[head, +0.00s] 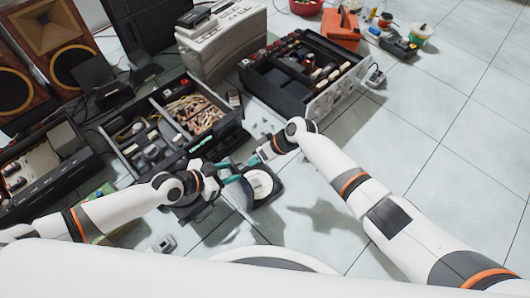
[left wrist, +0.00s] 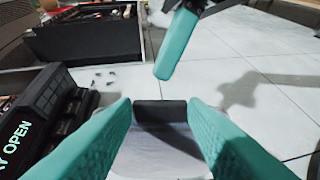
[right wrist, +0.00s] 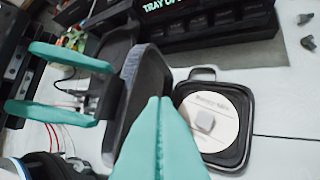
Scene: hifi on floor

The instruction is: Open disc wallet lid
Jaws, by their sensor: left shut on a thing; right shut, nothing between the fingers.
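The disc wallet is a black case on the floor. Its base (right wrist: 237,155) holds a white printed disc (right wrist: 222,102) with a small grey square piece on it; it also shows in the head view (head: 274,196). The dark lid (right wrist: 123,82) stands raised and tilted on the base's left in the right wrist view. My left gripper (head: 222,172) is shut on the lid's dark edge tab (left wrist: 161,111), seen between its teal fingers. My right gripper (right wrist: 163,105) is shut and empty, close above the wallet; its teal finger (left wrist: 178,45) also shows in the left wrist view.
A black device marked "TRAY OPEN" (left wrist: 45,120) stands beside the wallet. Opened hi-fi units with exposed parts (head: 165,125) and (head: 305,75) lie behind. Small loose bits (right wrist: 307,42) lie on the tiles. The tiled floor to the right (head: 430,130) is mostly clear.

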